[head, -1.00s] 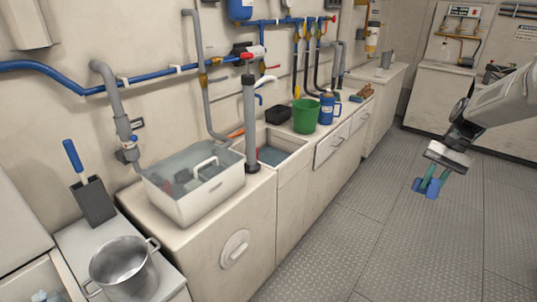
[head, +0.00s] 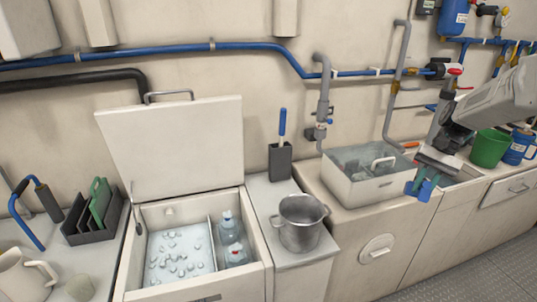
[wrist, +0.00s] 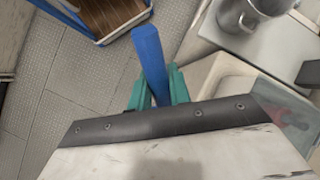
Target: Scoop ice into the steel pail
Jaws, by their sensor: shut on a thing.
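The steel pail (head: 300,236) stands upright on a low white top right of the ice chest; its inside looks empty. It also shows in the wrist view (wrist: 232,18). The ice chest (head: 138,262) has its lid (head: 175,145) raised; loose ice cubes (head: 178,253) lie in its left compartment. A blue-handled tool (head: 282,123) stands upright in a dark grey holder (head: 281,162) behind the pail; its lower end is hidden. My gripper (head: 426,184) is shut on a blue bar (wrist: 149,60), well right of the pail. I cannot tell what the bar belongs to.
Clear bottles (head: 232,243) stand in the chest's right compartment. A white tub of water (head: 377,192) sits on the counter right of the pail. A green bucket (head: 490,147) stands farther right. A dark rack (head: 95,222) and cream jug (head: 22,277) are left of the chest. Floor is free at lower right.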

